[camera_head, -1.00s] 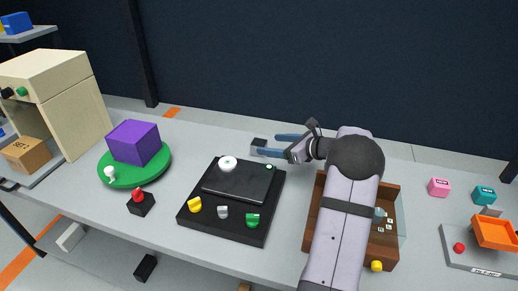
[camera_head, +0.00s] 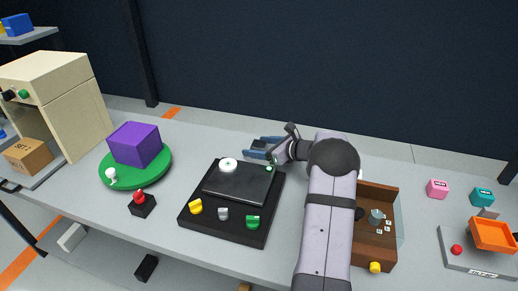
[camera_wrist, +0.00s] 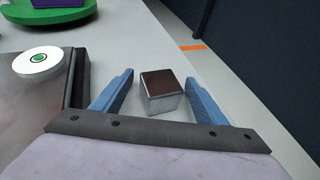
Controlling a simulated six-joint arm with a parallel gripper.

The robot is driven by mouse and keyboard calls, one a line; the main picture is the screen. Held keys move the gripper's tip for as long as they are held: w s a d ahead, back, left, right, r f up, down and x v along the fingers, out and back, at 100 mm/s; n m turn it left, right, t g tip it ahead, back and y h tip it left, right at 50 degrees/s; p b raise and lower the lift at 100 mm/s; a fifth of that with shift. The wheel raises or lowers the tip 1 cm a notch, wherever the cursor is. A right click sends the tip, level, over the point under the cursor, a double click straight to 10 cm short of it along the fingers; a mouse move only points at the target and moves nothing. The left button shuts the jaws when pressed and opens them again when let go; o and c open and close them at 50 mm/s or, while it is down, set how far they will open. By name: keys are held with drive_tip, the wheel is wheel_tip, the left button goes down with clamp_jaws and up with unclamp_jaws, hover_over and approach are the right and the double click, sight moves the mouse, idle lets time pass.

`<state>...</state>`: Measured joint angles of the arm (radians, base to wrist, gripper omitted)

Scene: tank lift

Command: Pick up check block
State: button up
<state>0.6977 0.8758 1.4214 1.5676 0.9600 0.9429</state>
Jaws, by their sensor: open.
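A small block with a dark top and shiny silver-grey sides (camera_wrist: 162,92), the likely check block, stands on the grey table. In the wrist view it sits between the two blue fingers of my gripper (camera_wrist: 158,78), with a visible gap on each side. My gripper is open and not touching it. In the head view my gripper (camera_head: 258,148) is low at the back of the table, behind the black panel, with the block mostly hidden among the fingers.
The black panel (camera_head: 215,225) with a white disc (camera_head: 228,164) and coloured knobs is close by my gripper. A green turntable (camera_head: 115,180) carrying a purple box (camera_head: 135,143) is at left. A wooden box (camera_head: 385,195) is partly behind my arm. The table's back edge is near.

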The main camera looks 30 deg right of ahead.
sight(259, 144)
drive_tip(key=c, duration=1.5)
drive_tip(key=shift+r, duration=0.1)
wheel_tip(259, 144, up, 10)
drive_tip(key=shift+r, duration=0.1)
